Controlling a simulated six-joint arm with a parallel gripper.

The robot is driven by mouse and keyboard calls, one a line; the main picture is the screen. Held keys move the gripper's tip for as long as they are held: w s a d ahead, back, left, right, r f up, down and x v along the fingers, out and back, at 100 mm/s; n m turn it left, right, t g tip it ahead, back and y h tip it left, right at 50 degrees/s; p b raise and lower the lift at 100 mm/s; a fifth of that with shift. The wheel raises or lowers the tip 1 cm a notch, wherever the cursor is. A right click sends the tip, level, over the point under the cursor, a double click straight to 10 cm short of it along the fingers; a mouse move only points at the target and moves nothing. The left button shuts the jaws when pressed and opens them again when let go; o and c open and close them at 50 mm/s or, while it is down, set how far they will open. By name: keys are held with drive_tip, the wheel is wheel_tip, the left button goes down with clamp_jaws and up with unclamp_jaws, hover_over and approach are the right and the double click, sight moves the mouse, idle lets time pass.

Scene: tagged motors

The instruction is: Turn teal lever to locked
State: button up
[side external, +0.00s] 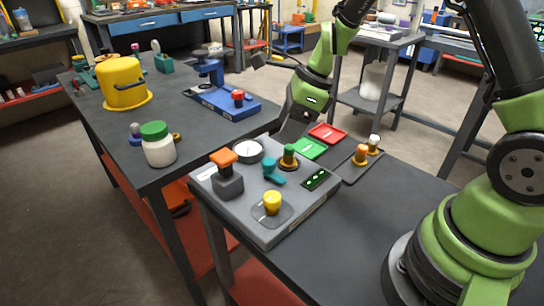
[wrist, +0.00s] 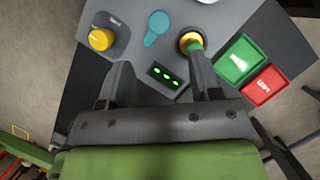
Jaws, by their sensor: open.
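The teal lever (side external: 274,171) sits on top of the grey control box (side external: 262,229), between the orange-topped switch and the green knob. In the wrist view the teal lever (wrist: 155,29) shows a round end with a narrower arm pointing down-left. My gripper (wrist: 160,66) is open and empty. In the wrist view its two fingers straddle the small green-lit display, and the lever lies beyond the fingertips, apart from them. In the side view my dark gripper (side external: 292,122) is behind the box, near the green tray. Lock markings are not readable.
Close to the lever stand a green knob (side external: 289,155), a yellow knob (side external: 272,203), an orange-topped switch (side external: 226,173), a round gauge (side external: 248,150) and the display (side external: 316,179). Green (side external: 309,148) and red (side external: 328,133) trays lie behind. A white jar (side external: 158,146) stands left.

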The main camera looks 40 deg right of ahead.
sight(270, 161)
drive_tip(key=x, duration=0.9)
drive_tip(key=shift+f, duration=0.1)
drive_tip(key=c, duration=0.9)
